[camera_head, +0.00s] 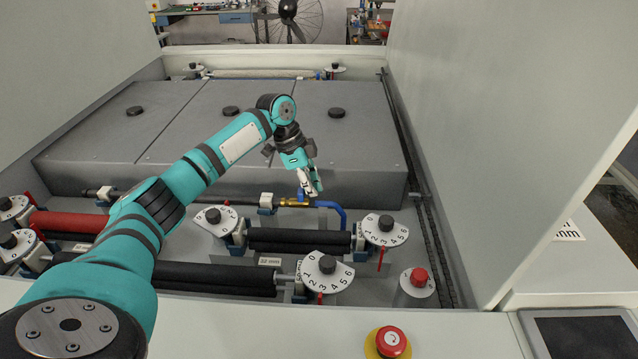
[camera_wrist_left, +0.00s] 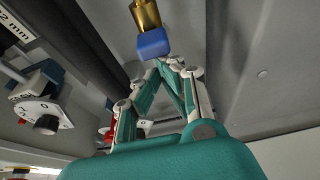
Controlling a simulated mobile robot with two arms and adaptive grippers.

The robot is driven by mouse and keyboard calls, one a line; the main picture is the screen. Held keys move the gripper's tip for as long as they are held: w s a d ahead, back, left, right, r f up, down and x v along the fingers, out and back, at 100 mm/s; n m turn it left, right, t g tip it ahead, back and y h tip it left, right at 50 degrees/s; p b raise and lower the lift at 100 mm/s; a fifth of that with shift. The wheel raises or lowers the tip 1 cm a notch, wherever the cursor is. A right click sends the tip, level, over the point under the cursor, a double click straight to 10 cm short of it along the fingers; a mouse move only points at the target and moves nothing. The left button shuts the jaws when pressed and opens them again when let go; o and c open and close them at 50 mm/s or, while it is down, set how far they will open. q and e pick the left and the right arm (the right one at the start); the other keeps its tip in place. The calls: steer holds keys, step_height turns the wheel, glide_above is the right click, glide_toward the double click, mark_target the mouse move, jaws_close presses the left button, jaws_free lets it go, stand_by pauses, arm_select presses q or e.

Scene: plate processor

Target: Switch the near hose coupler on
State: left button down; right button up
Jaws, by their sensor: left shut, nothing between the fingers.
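The near hose coupler (camera_head: 290,202) is a brass fitting with a blue hose (camera_head: 340,214) bending off its right side. A small blue piece shows at the coupler by my fingertips. In the left wrist view the brass fitting (camera_wrist_left: 145,14) is at the top, with a blue block (camera_wrist_left: 153,44) just below it. My left gripper (camera_head: 311,188) is shut and empty, its fingers pointing down just above and right of the coupler. Its fingertips also show in the left wrist view (camera_wrist_left: 168,66), close to the blue block; I cannot tell if they touch. My right gripper is not seen.
Black rollers (camera_head: 300,240) and numbered dials (camera_head: 328,272) lie in front of the coupler. A grey cover (camera_head: 350,150) with black knobs stands behind it. A red emergency button (camera_head: 391,340) is on the front ledge. A white wall (camera_head: 500,130) closes the right side.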

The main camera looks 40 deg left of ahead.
arm_select(q)
steer(key=shift+s+a+r, duration=0.1)
steer(key=shift+s+a, duration=0.15)
steer(key=shift+a, duration=0.1)
steer(key=v, duration=1.2)
steer(key=shift+w+d, duration=0.1)
